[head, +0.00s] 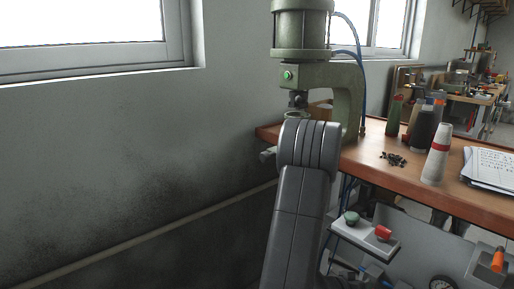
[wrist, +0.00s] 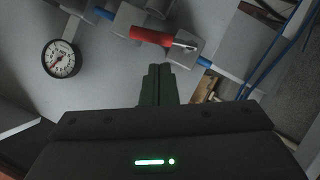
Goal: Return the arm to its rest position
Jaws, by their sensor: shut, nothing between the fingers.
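My grey arm rises from the bottom of the head view, in front of the green pneumatic press (head: 345,75) at the left end of the wooden bench. My gripper is hidden behind the arm in the head view. In the wrist view my gripper (wrist: 159,72) has its two dark fingers together with nothing between them. It points toward a grey panel (wrist: 100,45) with pneumatic parts. A red-handled valve (wrist: 152,37) shows just beyond the fingertips; I cannot tell the gap.
Below are a green button (head: 351,218), a red button (head: 382,232) and a gauge (wrist: 61,59). A bare wall (head: 120,150) stands left.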

